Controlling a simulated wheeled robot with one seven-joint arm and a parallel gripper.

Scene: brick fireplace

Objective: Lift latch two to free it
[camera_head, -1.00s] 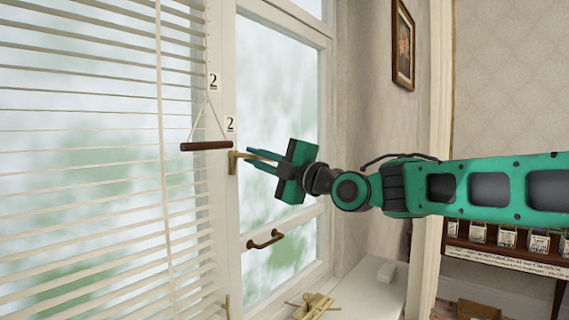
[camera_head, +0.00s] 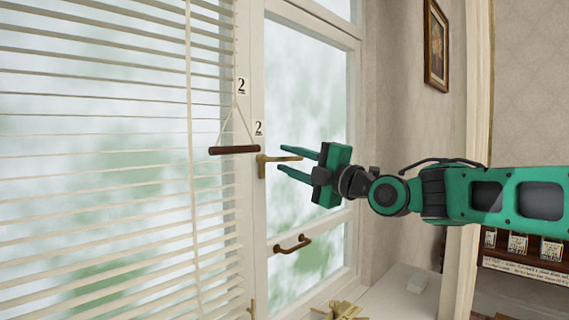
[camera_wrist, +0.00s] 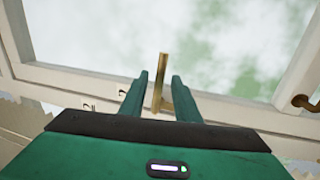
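Latch two is a brass lever (camera_head: 278,159) on a small plate on the white window frame, just below a "2" label (camera_head: 258,128). The lever sticks out to the right, roughly level. My gripper (camera_head: 280,158) is open, with one green finger above the lever and one below it in the head view.
A dark wooden bar (camera_head: 234,150) hangs on cords by the blinds (camera_head: 110,165), just left of the latch, under another "2" label (camera_head: 241,86). A brown handle (camera_head: 292,244) is lower on the window. A brass object (camera_head: 342,311) lies on the sill below.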

